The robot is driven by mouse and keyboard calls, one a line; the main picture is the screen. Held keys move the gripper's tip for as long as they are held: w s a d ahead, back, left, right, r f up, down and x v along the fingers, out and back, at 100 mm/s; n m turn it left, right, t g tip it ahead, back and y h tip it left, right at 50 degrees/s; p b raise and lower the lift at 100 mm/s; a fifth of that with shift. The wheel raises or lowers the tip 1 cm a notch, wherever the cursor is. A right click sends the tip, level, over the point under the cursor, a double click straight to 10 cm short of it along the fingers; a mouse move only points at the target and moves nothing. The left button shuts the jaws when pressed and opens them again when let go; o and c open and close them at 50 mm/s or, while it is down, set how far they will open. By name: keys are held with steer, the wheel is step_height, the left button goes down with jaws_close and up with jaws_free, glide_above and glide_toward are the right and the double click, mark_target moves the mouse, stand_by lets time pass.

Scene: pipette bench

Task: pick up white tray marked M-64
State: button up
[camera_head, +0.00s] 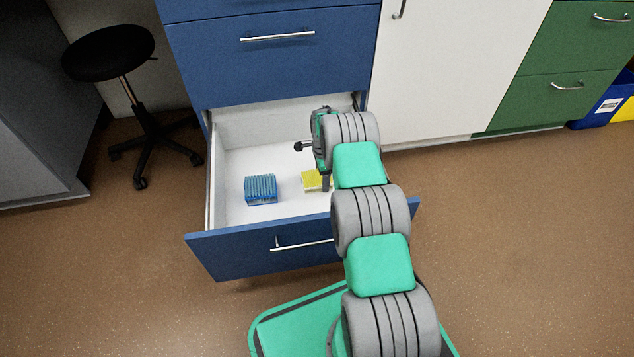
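No white tray marked M-64 can be made out, and I can read no marking. The open drawer (235,150) of the blue cabinet has a white interior. In it stand a blue rack-like block (261,189) at the left front and a small yellow block (311,180) to its right. My gripper (326,185) reaches down into the drawer at the right edge of the yellow block. My wrist and arm hide the drawer's right part. Whether the fingers are open or shut, or touch the yellow block, is too small to tell.
The drawer's blue front (235,255) stands out over the floor below my arm. A black stool (108,52) is at the left. White and green cabinets (575,60) are at the right, with blue and yellow bins (603,107) beside them. The brown floor at the right is clear.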

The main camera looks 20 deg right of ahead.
steer(key=c, duration=0.9)
steer(key=shift+c, duration=0.2)
